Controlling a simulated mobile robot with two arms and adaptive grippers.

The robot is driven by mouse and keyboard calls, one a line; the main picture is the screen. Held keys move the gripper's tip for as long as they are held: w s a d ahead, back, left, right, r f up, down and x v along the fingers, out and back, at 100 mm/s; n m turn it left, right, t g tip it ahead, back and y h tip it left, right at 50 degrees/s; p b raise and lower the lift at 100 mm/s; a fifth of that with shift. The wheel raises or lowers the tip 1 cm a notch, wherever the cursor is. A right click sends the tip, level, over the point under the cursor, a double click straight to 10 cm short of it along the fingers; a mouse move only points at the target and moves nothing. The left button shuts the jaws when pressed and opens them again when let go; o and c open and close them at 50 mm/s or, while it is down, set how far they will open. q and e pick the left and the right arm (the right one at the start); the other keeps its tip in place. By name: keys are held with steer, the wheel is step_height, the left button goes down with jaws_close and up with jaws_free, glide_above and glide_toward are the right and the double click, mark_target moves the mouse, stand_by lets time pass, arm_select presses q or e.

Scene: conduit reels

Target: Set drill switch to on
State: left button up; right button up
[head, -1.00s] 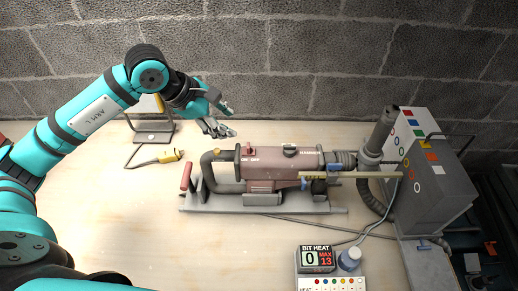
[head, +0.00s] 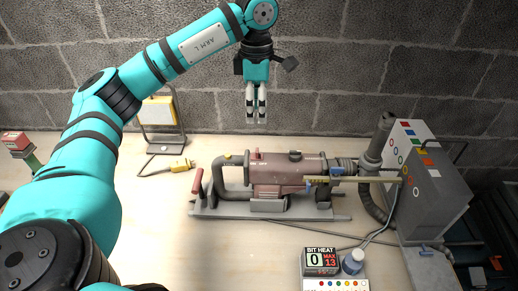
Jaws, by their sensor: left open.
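The drill (head: 290,175) is a dull red-brown machine lying on a grey stand on the bench in the head view. A small red switch lever (head: 256,154) stands up on its top left part, above a small on/off label; I cannot tell which setting it is in. My left gripper (head: 256,120) points straight down above the switch, apart from it. Its two fingers are open by a narrow gap with nothing between them. My right gripper is not in view.
A yellow work lamp (head: 158,111) and a yellow plug (head: 180,164) are at the back left. A bit heat display (head: 321,260) reads 0, max 13. A grey box (head: 438,195) stands at the right.

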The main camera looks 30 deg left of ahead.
mark_target(257, 150)
arm_select(q)
step_height(257, 150, down, 12)
steer(key=shift+s+r+p, duration=0.1)
steer(key=shift+r+p, duration=0.1)
steer(key=shift+p, duration=1.05)
steer(key=shift+d+f, duration=0.1)
steer(key=shift+f, duration=0.6)
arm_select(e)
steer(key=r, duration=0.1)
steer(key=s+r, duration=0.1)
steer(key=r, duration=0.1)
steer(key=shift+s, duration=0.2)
arm_select(q)
steer(key=shift+c, duration=0.4)
jaws_close()
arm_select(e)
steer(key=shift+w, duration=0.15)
arm_select(q)
steer(key=shift+f, duration=0.1)
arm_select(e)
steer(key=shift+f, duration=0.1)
